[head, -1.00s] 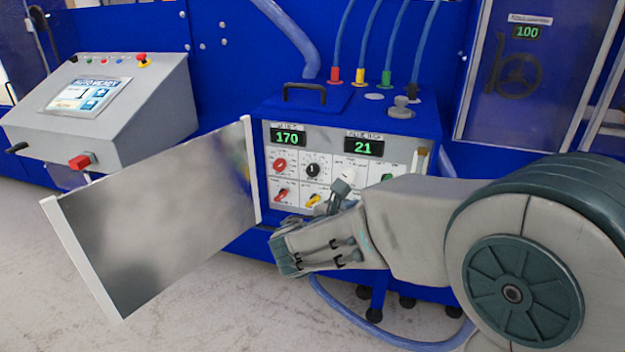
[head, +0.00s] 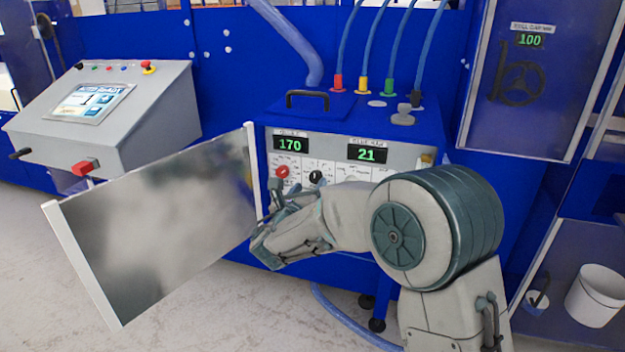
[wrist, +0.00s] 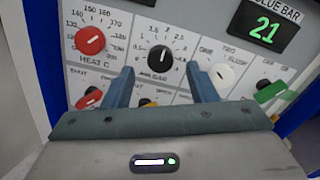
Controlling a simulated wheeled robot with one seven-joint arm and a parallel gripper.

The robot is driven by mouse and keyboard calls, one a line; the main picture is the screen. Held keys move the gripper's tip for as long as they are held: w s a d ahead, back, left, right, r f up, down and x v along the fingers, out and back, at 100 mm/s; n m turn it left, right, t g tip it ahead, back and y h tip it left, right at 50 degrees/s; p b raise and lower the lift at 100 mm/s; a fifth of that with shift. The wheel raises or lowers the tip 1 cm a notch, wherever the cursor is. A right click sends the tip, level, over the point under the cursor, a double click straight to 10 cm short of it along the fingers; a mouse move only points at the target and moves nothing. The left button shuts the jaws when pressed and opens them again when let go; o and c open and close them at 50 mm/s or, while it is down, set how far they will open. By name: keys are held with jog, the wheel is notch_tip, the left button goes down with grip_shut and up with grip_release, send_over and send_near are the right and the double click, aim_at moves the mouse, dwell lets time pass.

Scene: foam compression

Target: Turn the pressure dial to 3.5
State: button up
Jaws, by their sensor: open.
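The pressure dial is the black knob (wrist: 160,53) marked BAR, with a scale around it, on the white control panel. Its white pointer line is near upright, about at the 2. It shows in the head view too (head: 316,177). My gripper (wrist: 160,68) is open and empty, with one blue finger to each lower side of the knob. I cannot tell if a finger touches it. In the head view my gripper (head: 290,191) is in front of the panel's lower left. The BAR display (head: 367,154) reads 21; any decimal point is unclear.
A red heat knob (wrist: 90,40) is left of the dial, a white flush knob (wrist: 221,75) right. Red and yellow handles sit below. The open panel door (head: 160,220) stands left of my gripper. The heat display (head: 290,145) reads 170.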

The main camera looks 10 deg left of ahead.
aim_at(314, 179)
jog(key=shift+w+d, duration=0.15)
jog(key=shift+w, duration=1.8)
jog(key=c, duration=1)
jog(key=shift+f+m+b, duration=0.15)
jog(key=shift+m+b, duration=0.15)
jog(key=shift+b, duration=0.2)
